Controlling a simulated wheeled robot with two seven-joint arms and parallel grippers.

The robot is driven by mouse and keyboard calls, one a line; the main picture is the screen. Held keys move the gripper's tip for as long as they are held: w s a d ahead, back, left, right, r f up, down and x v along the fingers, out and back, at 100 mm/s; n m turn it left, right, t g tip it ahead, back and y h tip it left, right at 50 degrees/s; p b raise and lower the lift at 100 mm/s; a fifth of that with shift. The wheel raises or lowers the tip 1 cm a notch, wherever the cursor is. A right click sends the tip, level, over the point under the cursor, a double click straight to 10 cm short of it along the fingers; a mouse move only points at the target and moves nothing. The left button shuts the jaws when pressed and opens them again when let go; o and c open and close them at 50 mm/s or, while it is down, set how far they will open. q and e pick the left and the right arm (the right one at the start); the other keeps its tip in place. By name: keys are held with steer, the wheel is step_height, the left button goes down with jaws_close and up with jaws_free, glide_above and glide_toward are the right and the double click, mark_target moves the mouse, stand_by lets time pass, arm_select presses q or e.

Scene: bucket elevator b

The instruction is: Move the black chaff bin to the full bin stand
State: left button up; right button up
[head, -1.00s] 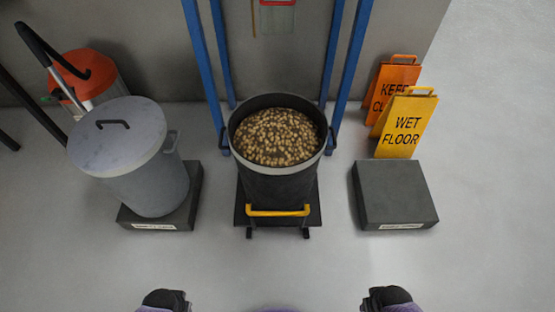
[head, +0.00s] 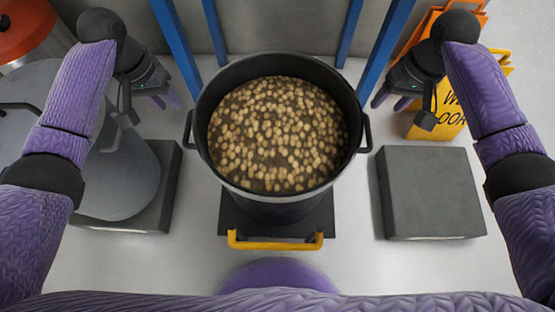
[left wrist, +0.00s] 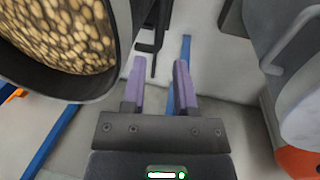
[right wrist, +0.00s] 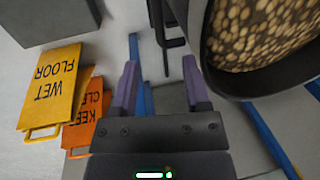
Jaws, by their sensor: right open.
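The black chaff bin (head: 278,200) stands upright in the middle, full of tan pellets, on a low black platform with a yellow handle. It has a loop handle on each side: left (head: 188,130), right (head: 366,133). My left gripper (head: 172,98) is open and empty, up and left of the left handle; that handle (left wrist: 150,40) shows ahead of its fingers in the left wrist view. My right gripper (head: 388,98) is open and empty beside the right handle (right wrist: 165,35). A bare dark grey stand (head: 428,190) is at right. Stand labels are unreadable now.
A grey lidded bin (head: 125,170) occupies another dark stand (head: 165,195) at left. Blue posts (head: 178,45) rise behind the black bin. A yellow wet floor sign (head: 435,125) and an orange sign stand behind the bare stand. Floor between bin and bare stand is clear.

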mark_target(187, 124)
arm_select(q)
steer(key=f, duration=0.3)
steer(key=d+f, duration=0.1)
steer(key=f, duration=0.5)
steer(key=shift+d+f, duration=0.35)
arm_select(e)
steer(key=f, duration=0.3)
steer(key=a+f, duration=0.1)
steer(key=f, duration=0.5)
steer(key=shift+a+f, duration=0.35)
arm_select(q)
jaws_close()
arm_select(e)
steer(key=c, duration=0.6)
jaws_close()
